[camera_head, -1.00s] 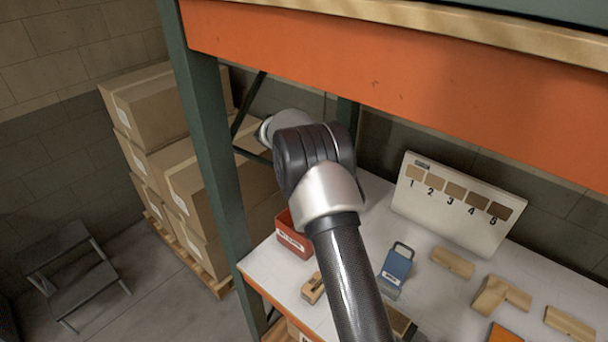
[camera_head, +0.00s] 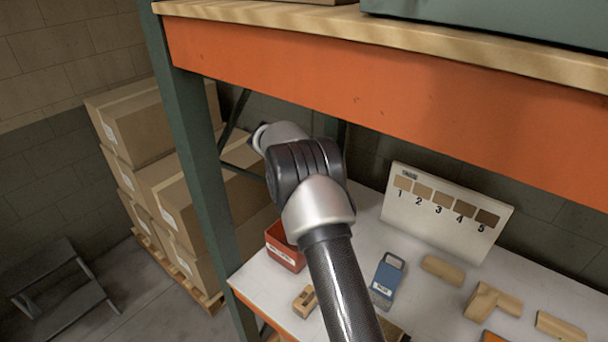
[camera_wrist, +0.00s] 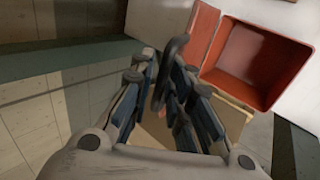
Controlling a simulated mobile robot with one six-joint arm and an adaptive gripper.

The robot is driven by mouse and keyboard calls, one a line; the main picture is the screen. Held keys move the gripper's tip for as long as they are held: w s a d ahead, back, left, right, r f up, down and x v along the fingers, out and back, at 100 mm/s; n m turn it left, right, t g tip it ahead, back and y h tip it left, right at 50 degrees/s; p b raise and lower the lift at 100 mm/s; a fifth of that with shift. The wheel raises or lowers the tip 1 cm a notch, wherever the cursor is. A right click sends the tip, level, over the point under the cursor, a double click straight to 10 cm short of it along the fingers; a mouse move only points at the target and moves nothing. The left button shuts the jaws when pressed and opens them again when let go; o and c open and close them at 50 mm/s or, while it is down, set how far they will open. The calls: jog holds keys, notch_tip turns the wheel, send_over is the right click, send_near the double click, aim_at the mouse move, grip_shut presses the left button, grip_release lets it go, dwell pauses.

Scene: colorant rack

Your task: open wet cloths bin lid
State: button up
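The wet cloths bin is the small red box with a white label (camera_head: 285,248) at the left of the shelf, partly behind my arm. In the wrist view the red bin (camera_wrist: 262,62) shows at upper right, its mouth uncovered and its inside looking empty. A red panel (camera_wrist: 203,32), seemingly the lid, stands at its left side, swung off the mouth. A dark curved handle (camera_wrist: 183,46) reaches from it between the blue-padded fingers. My gripper (camera_wrist: 165,78) appears shut on this handle, the fingers converging on either side. In the head view my arm hides the gripper.
A blue tool (camera_head: 387,280), a small wooden block (camera_head: 305,301) and several wood pieces lie on the white shelf. A numbered sample board (camera_head: 445,212) leans at the back. The green post (camera_head: 200,160) and orange beam (camera_head: 380,90) frame the bay. Cardboard boxes (camera_head: 150,130) stand left.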

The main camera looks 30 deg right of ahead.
jog(key=shift+o, duration=1)
jog(key=shift+f, duration=0.2)
jog(key=v, duration=0.7)
jog(key=shift+r, duration=0.25)
jog(key=shift+a, duration=0.1)
